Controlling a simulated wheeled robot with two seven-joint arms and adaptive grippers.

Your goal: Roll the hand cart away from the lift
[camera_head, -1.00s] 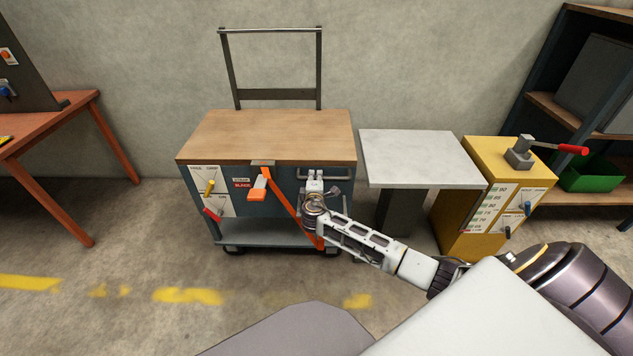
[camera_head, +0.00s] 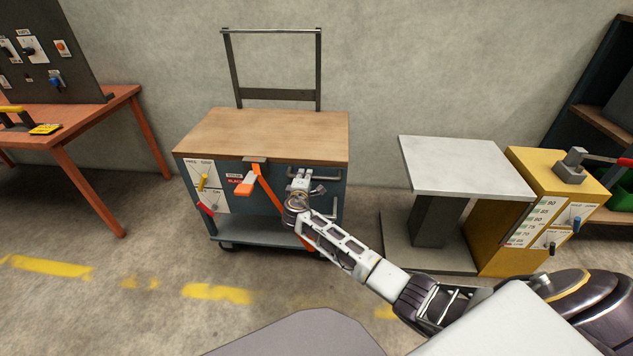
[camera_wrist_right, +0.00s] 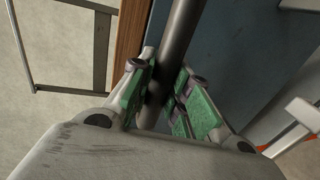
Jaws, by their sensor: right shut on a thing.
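The hand cart (camera_head: 265,136) has a wooden top, a dark blue-grey body and an upright push frame at its back. It stands on the floor near the wall. The lift, a grey platform (camera_head: 466,166) beside a yellow housing (camera_head: 545,207), stands to its right with a clear floor gap between. My right gripper (camera_head: 302,181) is at the cart's front right, shut on the cart's front bar. In the right wrist view, its green-padded fingers close around this round grey bar (camera_wrist_right: 182,40). My left gripper is not in view.
A red-orange table (camera_head: 90,110) with a dark panel (camera_head: 60,70) stands to the left, apart from the cart. A dark shelf (camera_head: 600,110) stands at the far right. Yellow floor marks (camera_head: 215,293) run in front.

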